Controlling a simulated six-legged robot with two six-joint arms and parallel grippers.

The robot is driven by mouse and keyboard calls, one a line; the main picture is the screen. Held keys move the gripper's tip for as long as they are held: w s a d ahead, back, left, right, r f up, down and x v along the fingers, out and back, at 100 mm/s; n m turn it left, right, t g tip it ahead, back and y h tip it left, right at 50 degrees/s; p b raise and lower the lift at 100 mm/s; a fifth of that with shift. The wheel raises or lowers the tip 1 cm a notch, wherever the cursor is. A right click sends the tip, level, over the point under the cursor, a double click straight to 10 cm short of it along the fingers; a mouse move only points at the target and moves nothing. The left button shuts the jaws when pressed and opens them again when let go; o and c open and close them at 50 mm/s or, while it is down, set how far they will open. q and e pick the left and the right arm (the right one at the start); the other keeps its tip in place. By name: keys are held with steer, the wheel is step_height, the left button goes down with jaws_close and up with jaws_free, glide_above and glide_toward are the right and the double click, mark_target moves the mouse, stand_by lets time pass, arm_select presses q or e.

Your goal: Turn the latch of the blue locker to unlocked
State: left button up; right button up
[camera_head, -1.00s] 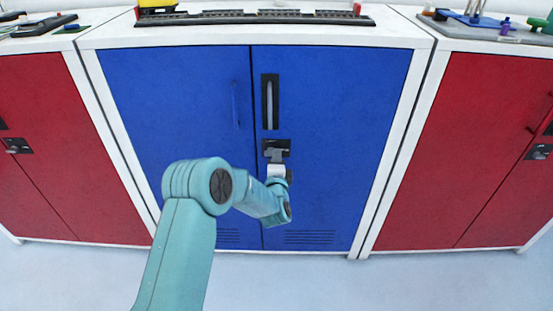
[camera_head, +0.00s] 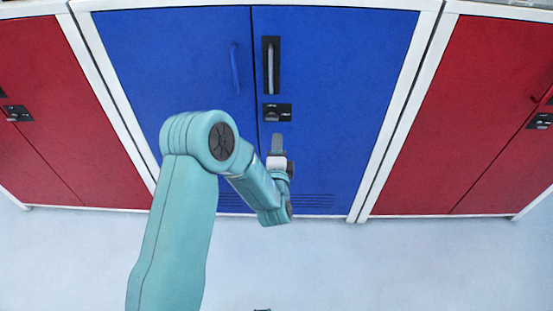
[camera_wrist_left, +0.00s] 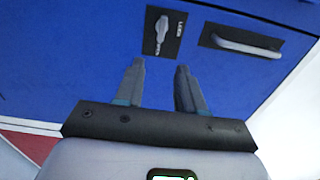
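The blue locker (camera_head: 340,100) stands in front of me with both doors shut. Its latch (camera_head: 271,114) is a small grey knob on a black plate on the right door, below the handle (camera_head: 271,66). In the left wrist view the latch (camera_wrist_left: 162,35) lies lengthwise on its plate, whose small lettering is hard to read. My left gripper (camera_head: 277,142) is just below the latch in the head view, apart from it. In the left wrist view its two fingers (camera_wrist_left: 160,85) are spread with nothing between them.
Red lockers stand at the left (camera_head: 60,110) and right (camera_head: 460,120), each with its own black latch plate. A thin blue handle (camera_head: 235,68) is on the locker's left door. The pale floor (camera_head: 400,260) in front is clear.

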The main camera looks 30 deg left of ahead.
arm_select(q)
steer(key=v, duration=0.6)
stand_by(0.3)
steer(key=s+d+f+n+g+h, duration=0.5)
steer(key=s+d+f, duration=0.3)
steer(key=f, duration=0.3)
steer(key=s+d+f+n+g+h, duration=0.2)
steer(key=s+d+f+g+h, duration=0.45)
steer(key=f, duration=0.45)
steer(key=s+d+n+g+h, duration=0.2)
steer(key=s+d+n+g, duration=0.2)
steer(key=s+n, duration=0.4)
step_height(320, 180, up, 17)
steer(key=s+m+p, duration=0.1)
steer(key=p, duration=1.7)
steer(key=shift+a+r, duration=0.2)
